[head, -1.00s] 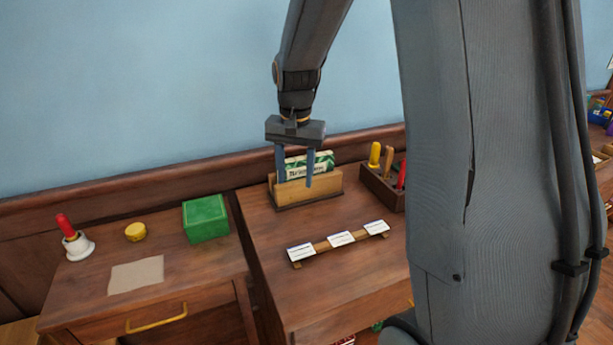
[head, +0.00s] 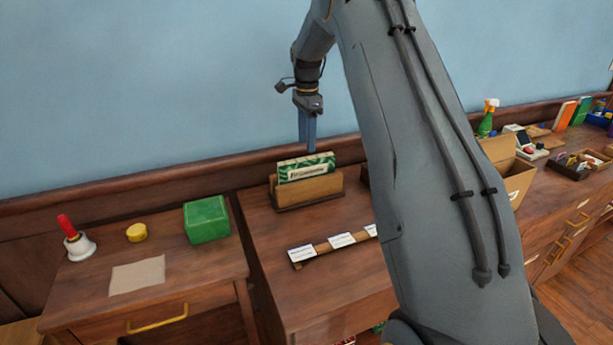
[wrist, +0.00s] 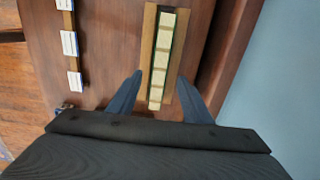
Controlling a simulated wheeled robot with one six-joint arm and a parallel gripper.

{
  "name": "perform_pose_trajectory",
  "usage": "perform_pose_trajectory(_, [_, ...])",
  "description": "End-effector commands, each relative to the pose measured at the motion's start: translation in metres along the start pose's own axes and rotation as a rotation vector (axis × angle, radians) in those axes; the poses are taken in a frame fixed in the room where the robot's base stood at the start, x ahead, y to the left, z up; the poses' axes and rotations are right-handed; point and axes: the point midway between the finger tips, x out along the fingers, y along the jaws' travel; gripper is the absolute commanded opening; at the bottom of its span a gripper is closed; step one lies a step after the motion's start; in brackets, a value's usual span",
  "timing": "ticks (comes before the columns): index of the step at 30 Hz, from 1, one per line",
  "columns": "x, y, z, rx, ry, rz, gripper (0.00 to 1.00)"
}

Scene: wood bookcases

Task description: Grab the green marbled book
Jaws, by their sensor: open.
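The green marbled book (head: 306,167) stands upright in a wooden holder (head: 322,193) on the brown cabinet, with a pale title label on its front. In the wrist view I look down on the book's pale page edge (wrist: 162,55), set in the holder (wrist: 149,35). My gripper (head: 307,149) is open and empty, pointing down just above the book in the head view. In the wrist view its two blue fingers (wrist: 160,88) lie on either side of the near end of the book and holder. I cannot tell the exact height gap.
A rail with white cards (head: 341,240) lies in front of the holder. A green box (head: 206,219), a yellow round piece (head: 136,232) and a red-handled bell (head: 76,241) stand on the lower left cabinet. The wall (head: 150,90) is close behind. A cardboard box (head: 508,170) stands at right.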

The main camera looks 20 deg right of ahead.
Motion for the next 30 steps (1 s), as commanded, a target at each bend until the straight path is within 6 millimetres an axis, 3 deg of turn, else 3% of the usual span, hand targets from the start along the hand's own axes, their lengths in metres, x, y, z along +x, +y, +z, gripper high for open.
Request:
perform_pose_trajectory(10, [0.041,0.002,0.002,-0.001,-0.001,0.003,0.45])
perform_pose_trajectory(20, [0.049,0.001,0.002,-0.002,0.0,-0.001,0.45])
perform_pose_trajectory(28, [0.049,0.001,0.002,-0.002,0.0,-0.001,0.01])
perform_pose_trajectory(30, [0.049,0.001,0.002,-0.002,0.0,-0.001,0.0])
